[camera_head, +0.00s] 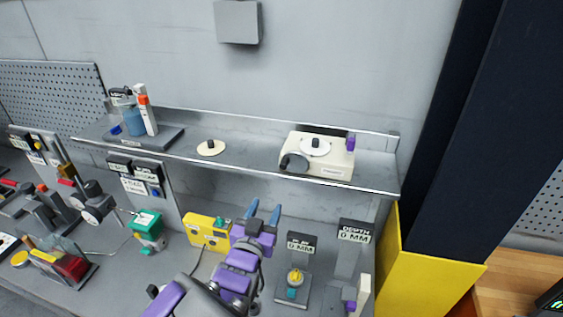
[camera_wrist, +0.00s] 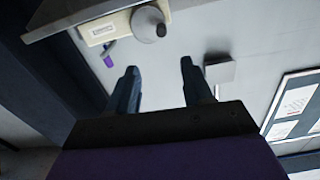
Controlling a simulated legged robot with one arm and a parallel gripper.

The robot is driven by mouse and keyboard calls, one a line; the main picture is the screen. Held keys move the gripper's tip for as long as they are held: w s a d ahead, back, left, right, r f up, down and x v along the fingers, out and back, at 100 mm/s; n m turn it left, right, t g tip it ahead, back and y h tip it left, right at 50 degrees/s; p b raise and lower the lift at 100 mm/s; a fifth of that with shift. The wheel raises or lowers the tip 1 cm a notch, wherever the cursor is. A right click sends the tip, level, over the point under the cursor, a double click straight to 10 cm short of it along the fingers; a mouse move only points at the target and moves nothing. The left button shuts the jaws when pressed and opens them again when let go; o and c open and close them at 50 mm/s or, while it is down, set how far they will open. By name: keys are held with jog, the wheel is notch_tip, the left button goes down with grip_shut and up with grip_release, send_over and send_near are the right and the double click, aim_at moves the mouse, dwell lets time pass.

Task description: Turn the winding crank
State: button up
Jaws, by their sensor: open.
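A cream box (camera_head: 328,170) sits at the right end of the shelf, with a white disc (camera_head: 315,146) and dark knob on top. A dark grey round part (camera_head: 294,163) on its front left looks like the crank. In the wrist view, the cream box (camera_wrist: 105,28) is at the top, and a grey round part with a darker knob (camera_wrist: 149,25) sits beside it. My gripper (camera_head: 264,212) is open and empty, in front of and below the shelf. Its two fingers (camera_wrist: 158,68) point toward the wall, apart from the box.
The grey shelf (camera_head: 240,157) has a raised front edge above the bench. A purple part (camera_head: 351,142) stands on the box's right. A flat cream disc (camera_head: 210,148) lies mid-shelf. A yellow box (camera_head: 208,232) and depth gauges (camera_head: 355,235) flank my arm below. A yellow-and-black post stands at right.

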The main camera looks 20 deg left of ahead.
aim_at(282, 168)
jog(key=w+p, duration=0.1)
jog(key=w, duration=0.4)
jog(key=w+a, duration=0.1)
jog(key=w, duration=0.5)
jog(key=w+p, duration=0.1)
jog(key=w, duration=0.5)
jog(key=shift+w+a+f+p, duration=0.1)
jog(key=shift+a+p, duration=0.1)
jog(key=shift+p, duration=0.15)
grip_shut()
